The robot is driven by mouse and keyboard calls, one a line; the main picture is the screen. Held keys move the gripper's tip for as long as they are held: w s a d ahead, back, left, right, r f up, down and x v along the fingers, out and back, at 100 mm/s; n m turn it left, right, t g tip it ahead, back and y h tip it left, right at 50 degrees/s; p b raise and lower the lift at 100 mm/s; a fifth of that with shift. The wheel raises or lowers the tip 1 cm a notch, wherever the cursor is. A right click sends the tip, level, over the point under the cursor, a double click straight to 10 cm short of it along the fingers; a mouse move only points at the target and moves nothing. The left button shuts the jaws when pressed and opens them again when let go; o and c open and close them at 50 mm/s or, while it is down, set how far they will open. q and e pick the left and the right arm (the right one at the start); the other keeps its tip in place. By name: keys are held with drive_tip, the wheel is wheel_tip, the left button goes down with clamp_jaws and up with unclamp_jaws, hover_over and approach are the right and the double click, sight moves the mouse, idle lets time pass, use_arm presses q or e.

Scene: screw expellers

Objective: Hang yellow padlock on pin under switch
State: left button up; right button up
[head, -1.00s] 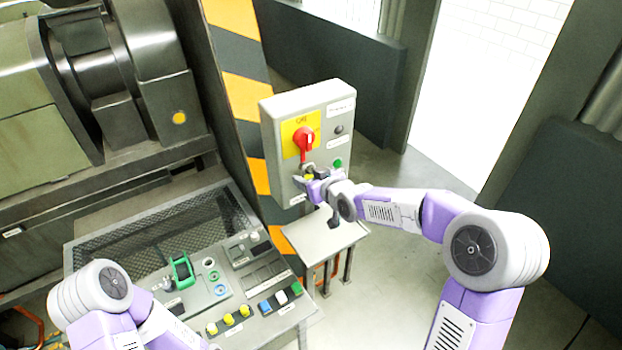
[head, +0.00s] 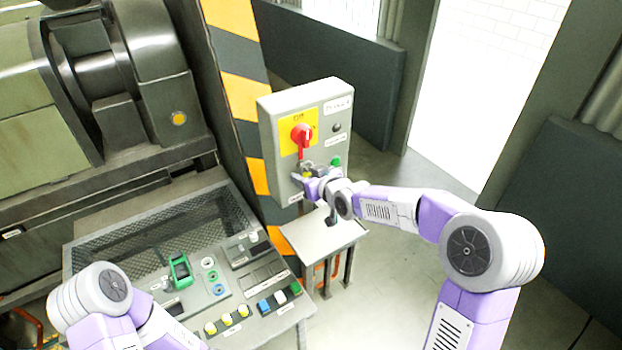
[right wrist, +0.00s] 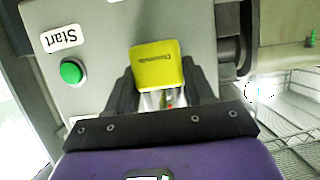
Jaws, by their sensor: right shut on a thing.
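The yellow padlock (right wrist: 157,63) is between the fingers of my right gripper (right wrist: 165,85), which is shut on it. In the head view my right gripper (head: 311,182) is at the front of the grey switch box (head: 283,150), just below the red switch (head: 302,137) on its yellow plate.
A green button (right wrist: 71,72) is beside the gripper on the box face; it also shows in the head view (head: 336,161). A small grey stand (head: 322,236) is below the box. A control desk (head: 215,320) with buttons and a mesh top lies to the left.

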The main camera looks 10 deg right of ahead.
drive_tip(key=shift+w+a, duration=0.1)
drive_tip(key=shift+a, duration=0.3)
drive_tip(key=o, duration=0.9)
drive_tip(key=shift+c, duration=0.6)
drive_tip(key=shift+o, duration=0.3)
drive_tip(key=shift+d, duration=0.1)
